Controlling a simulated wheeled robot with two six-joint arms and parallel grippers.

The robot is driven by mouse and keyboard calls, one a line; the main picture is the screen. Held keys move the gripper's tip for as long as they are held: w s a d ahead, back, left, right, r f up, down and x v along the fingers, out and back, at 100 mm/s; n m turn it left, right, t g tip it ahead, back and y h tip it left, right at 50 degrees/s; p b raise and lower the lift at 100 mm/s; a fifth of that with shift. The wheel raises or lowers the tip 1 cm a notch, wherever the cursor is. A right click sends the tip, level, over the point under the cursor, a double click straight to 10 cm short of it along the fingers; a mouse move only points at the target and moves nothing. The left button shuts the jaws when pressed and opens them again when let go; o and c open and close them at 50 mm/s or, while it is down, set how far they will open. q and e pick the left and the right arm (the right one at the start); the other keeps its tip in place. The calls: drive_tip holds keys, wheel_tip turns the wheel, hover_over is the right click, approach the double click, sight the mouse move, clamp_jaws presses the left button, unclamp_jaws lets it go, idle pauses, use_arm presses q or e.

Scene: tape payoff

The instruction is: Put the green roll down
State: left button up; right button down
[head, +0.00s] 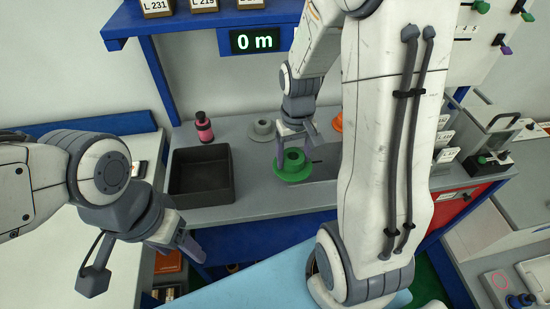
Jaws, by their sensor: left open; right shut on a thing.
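The green roll (291,174) is a green flanged spool with a raised ring on top, at the middle of the grey workbench (235,213) in the head view. My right gripper (293,145) reaches down from above and is shut on the green roll. One finger shows at the roll's left side; the other side is partly hidden. I cannot tell whether the roll touches the bench. My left gripper (190,235) is open and empty, low at the left in front of the bench.
A dark open tray (180,205) stands left of the roll, with a pink bottle (204,127) behind it. A grey roll (262,130) and a partly hidden orange roll (337,122) are behind the green one. A display (254,40) reads 0 m.

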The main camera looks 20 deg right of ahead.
drive_tip(key=w+a+f+p, duration=0.1)
drive_tip(key=w+a+f, duration=0.2)
drive_tip(key=w, duration=0.1)
drive_tip(key=w+a+f+p, duration=0.1)
drive_tip(key=w+a+f, duration=0.2)
drive_tip(key=a, duration=0.1)
drive_tip(key=shift+w+a+f, duration=0.15)
drive_tip(key=shift+w+f, duration=0.05)
drive_tip(key=shift+w, duration=0.15)
wheel_tip(320, 180, down, 4)
drive_tip(key=shift+r+p, duration=0.15)
drive_tip(key=shift+p, duration=0.6)
drive_tip(key=shift+f, duration=0.25)
drive_tip(key=shift+f, duration=0.2)
unclamp_jaws()
drive_tip(key=shift+r, duration=0.1)
